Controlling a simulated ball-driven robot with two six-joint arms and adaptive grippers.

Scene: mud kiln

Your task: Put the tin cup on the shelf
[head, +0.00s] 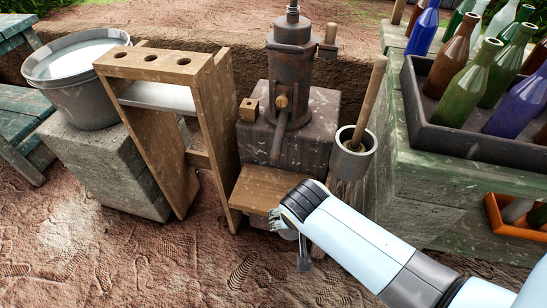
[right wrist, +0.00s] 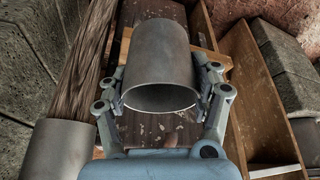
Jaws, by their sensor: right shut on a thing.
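The tin cup (right wrist: 158,60) is a plain grey metal cylinder in the right wrist view, its open mouth facing the camera. My right gripper (right wrist: 163,92) is shut on it, one finger on each side. In the head view the gripper (head: 295,243) is low in front of the small wooden step (head: 262,187), mostly hidden by my forearm; only a bit of the cup shows there. A tall wooden stand (head: 205,95) with holes in its top and a grey shelf board (head: 158,97) stands left of the pump. I cannot tell which one is the named shelf. My left gripper is out of view.
A rusty pump (head: 291,70) stands on a stone block behind the step. A grey pot (head: 352,160) with a wooden handle in it is to its right. A bucket (head: 75,65) stands at left, a bottle tray (head: 468,145) at right. The front ground is clear.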

